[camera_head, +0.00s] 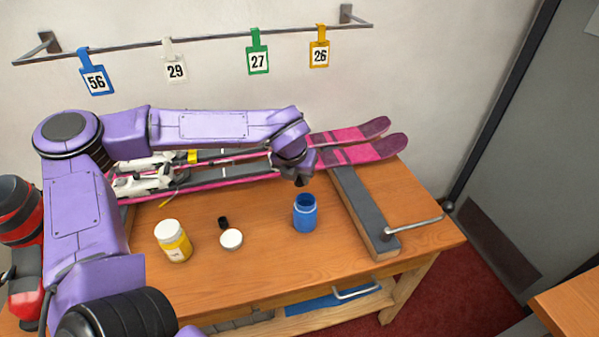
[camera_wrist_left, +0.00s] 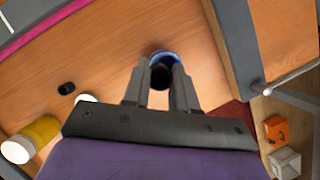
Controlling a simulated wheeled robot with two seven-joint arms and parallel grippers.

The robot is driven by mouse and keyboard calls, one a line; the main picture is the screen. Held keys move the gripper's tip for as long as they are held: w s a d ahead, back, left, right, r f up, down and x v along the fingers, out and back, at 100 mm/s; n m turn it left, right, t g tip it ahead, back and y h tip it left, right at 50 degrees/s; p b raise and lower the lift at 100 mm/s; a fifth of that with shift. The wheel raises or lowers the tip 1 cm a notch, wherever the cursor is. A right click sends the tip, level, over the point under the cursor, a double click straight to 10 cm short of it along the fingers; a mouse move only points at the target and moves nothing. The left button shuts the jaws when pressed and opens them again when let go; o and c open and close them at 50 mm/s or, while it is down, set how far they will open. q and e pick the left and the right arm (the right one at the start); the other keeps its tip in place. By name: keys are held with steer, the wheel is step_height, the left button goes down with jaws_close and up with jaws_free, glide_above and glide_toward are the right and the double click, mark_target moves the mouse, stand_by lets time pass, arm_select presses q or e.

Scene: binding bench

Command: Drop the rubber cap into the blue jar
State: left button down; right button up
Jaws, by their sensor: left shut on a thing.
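My left gripper (camera_head: 299,180) points down just above the blue jar (camera_head: 305,213), which stands upright and open on the bench. In the left wrist view the gripper (camera_wrist_left: 159,88) is shut on a small dark piece, seemingly the rubber cap (camera_wrist_left: 160,76). The blue rim of the jar (camera_wrist_left: 165,54) shows behind and around this piece, so the cap appears over the mouth and apart from the jar. The fingers hide part of the cap and the jar. My right gripper is in neither view.
A yellow jar with a white lid (camera_head: 174,241), a loose white lid (camera_head: 231,239) and a small black piece (camera_head: 223,222) stand left of the blue jar. Pink skis (camera_head: 360,140) lie behind. A grey-topped bar with a metal handle (camera_head: 365,215) is to the right.

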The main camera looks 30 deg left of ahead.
arm_select(q)
steer(key=shift+f, duration=0.25)
steer(key=c, duration=0.8)
jaws_free()
steer(key=a+b+v, duration=0.1)
steer(key=v, duration=0.9)
steer(key=shift+s+d+r, duration=0.2)
steer(key=shift+d+r, duration=0.05)
steer(key=shift+d, duration=0.25)
